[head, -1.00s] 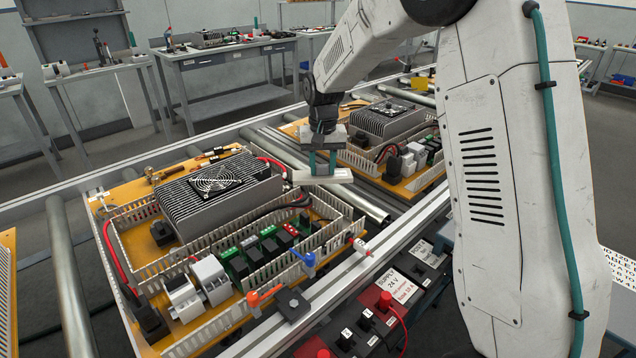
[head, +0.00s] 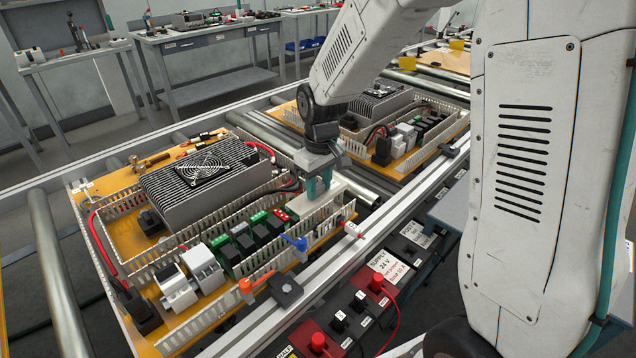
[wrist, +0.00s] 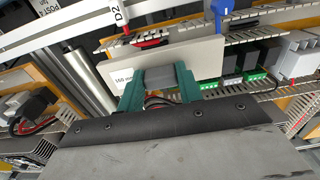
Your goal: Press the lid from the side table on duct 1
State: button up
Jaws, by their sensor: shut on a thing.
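My gripper (head: 319,196) is shut on a pale grey lid (head: 316,207) and holds it over the right end of the near orange panel (head: 118,238). In the wrist view the green fingers (wrist: 160,88) grip the lid (wrist: 200,58), which bears a label reading about 160 mm. The lid lies close to slotted white ducts and terminals; whether it touches a duct cannot be told. The front slotted duct (head: 215,312) runs along the panel's near edge. No tag that reads duct 1 is legible.
A finned power unit with a fan (head: 198,172) stands on the panel. Orange (head: 255,283), blue (head: 298,243) and red-white (head: 352,229) markers line the near rail. A second panel (head: 432,138) lies beyond. A supply box with red plugs (head: 375,285) stands in front.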

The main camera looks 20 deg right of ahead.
aim_at(319, 194)
jog(key=shift+f, duration=2.9)
jog(key=shift+f, duration=1.2)
jog(key=o, duration=1.1)
jog(key=shift+r, duration=0.1)
notch_tip(319, 194, up, 8)
jog(key=shift+s+f, duration=0.15)
jog(key=shift+f, duration=0.05)
